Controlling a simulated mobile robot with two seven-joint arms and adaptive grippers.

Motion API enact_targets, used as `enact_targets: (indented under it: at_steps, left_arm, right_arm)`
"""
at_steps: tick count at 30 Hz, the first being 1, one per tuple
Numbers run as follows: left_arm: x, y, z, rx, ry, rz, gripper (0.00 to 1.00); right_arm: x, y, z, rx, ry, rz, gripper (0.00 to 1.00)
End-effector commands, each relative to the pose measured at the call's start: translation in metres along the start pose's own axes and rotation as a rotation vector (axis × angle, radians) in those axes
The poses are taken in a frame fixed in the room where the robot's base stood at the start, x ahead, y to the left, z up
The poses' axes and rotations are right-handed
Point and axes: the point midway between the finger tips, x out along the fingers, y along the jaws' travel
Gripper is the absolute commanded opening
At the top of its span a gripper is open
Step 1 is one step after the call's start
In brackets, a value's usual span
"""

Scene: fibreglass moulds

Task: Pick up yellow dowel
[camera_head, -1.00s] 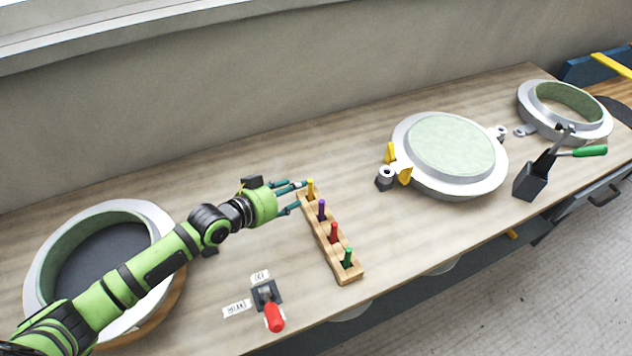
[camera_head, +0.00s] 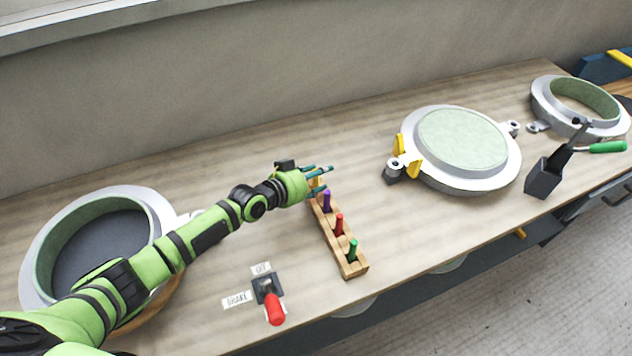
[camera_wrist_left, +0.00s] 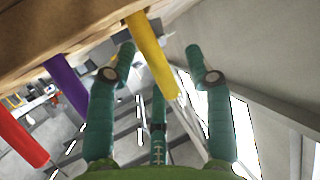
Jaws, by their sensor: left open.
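The yellow dowel (camera_head: 315,184) stands at the far end of the wooden rack (camera_head: 334,246), partly hidden by my gripper in the head view. My left gripper (camera_head: 324,178) is open around the yellow dowel. In the left wrist view the yellow dowel (camera_wrist_left: 152,55) is between the spread teal fingers (camera_wrist_left: 160,62), with a visible gap to the right finger. My right gripper is not in view.
The rack also holds a purple dowel (camera_head: 327,201), a red dowel (camera_head: 339,224) and a green dowel (camera_head: 353,250). A brake switch with a red handle (camera_head: 274,309) is in front. Round moulds stand left (camera_head: 40,250) and right (camera_head: 440,185).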

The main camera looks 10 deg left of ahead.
Motion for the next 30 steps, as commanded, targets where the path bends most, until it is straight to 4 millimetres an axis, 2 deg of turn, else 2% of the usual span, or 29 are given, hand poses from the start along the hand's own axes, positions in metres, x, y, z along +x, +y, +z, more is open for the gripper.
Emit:
enact_targets:
  at_steps: [6,7,8,9,11,23,30]
  left_arm:
    - [0.001,0.000,0.000,0.001,0.000,0.000,0.52]
    - [0.001,0.000,0.000,0.001,0.000,0.000,0.48]
    - [0.001,0.000,0.000,0.001,0.000,0.000,0.36]
    - [0.001,0.000,0.000,0.001,0.000,0.000,0.20]
    - [0.001,0.000,0.000,0.001,0.000,0.000,0.02]
    - [0.001,0.000,0.000,0.001,-0.001,0.000,0.01]
    - [-0.006,0.000,-0.016,0.001,0.002,0.000,0.01]
  right_arm:
    - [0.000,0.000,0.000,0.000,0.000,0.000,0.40]
    - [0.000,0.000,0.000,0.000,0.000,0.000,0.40]
    - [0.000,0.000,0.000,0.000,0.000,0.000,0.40]
    - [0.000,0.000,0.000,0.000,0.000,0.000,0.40]
    - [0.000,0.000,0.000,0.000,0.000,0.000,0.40]
    - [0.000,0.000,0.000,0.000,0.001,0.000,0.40]
    - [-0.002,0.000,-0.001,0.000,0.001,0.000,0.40]
